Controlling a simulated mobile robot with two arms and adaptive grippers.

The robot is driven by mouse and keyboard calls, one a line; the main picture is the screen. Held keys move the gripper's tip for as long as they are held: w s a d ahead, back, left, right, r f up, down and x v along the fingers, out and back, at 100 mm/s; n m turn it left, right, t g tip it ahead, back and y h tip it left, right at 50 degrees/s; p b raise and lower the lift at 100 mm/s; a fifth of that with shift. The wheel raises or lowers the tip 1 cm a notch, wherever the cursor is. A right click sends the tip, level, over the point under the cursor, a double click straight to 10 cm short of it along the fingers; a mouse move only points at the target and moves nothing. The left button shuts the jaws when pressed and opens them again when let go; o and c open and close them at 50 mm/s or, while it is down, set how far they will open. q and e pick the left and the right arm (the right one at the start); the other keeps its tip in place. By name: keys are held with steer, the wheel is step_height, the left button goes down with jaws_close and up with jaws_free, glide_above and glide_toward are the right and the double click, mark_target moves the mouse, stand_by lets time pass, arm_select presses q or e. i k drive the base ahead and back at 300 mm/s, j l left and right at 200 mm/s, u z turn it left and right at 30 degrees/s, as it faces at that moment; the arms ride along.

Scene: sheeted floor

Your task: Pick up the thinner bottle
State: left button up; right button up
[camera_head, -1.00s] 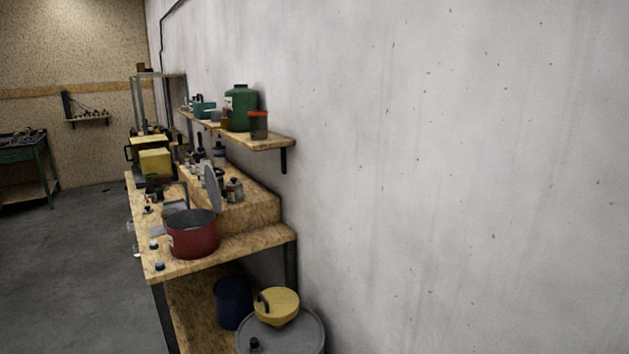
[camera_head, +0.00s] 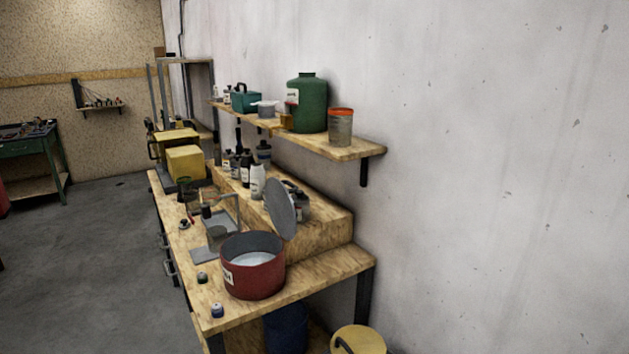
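Several bottles stand on the raised wooden step at the back of the workbench, in the middle of the head view. A white bottle (camera_head: 257,181) is nearest, with a dark bottle (camera_head: 245,170) just behind it and another dark bottle with a pale label (camera_head: 264,153) near the wall. They are small and partly overlap, so I cannot tell which is the thinner bottle. Neither of my grippers is in view.
The workbench (camera_head: 316,289) runs along the wall and carries a red pot (camera_head: 253,270) with its lid raised. A shelf (camera_head: 343,151) above holds a green container (camera_head: 307,103) and an orange-lidded jar (camera_head: 340,127). A yellow-topped drum (camera_head: 358,341) stands at the front. Floor on the left is clear.

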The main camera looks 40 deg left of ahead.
mark_target(257, 173)
steer(key=i+j, duration=0.1)
steer(key=j, duration=1.05)
steer(key=i+j, duration=0.15)
steer(key=j, duration=1)
steer(key=i+j, duration=0.15)
steer(key=j, duration=0.4)
